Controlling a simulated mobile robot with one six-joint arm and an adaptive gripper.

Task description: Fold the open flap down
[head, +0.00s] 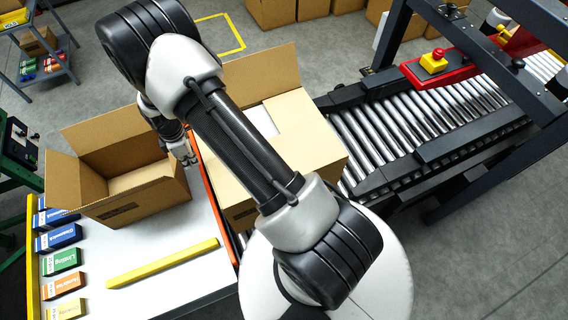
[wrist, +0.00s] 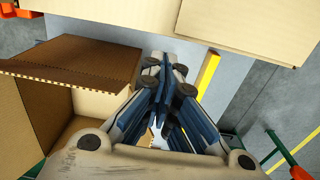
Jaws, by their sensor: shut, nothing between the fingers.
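A cardboard box (head: 310,150) stands at the infeed end of the roller conveyor, partly hidden by my arm. One flap (head: 262,76) stands up at its far side; other flaps lie folded over the top, with a pale gap visible between. The box also shows along the top of the wrist view (wrist: 265,25). My gripper (head: 187,158) is shut and empty, left of this box and beside the right wall of a second, open box. In the wrist view its fingers (wrist: 165,75) are together. It appears apart from the standing flap.
The open empty box (head: 150,200) stands on the white table (head: 180,235) with flaps raised. A yellow bar (head: 163,263) and several small colored boxes (head: 62,260) lie on the table. The roller conveyor (head: 400,135) and its dark frame (head: 510,170) occupy the right.

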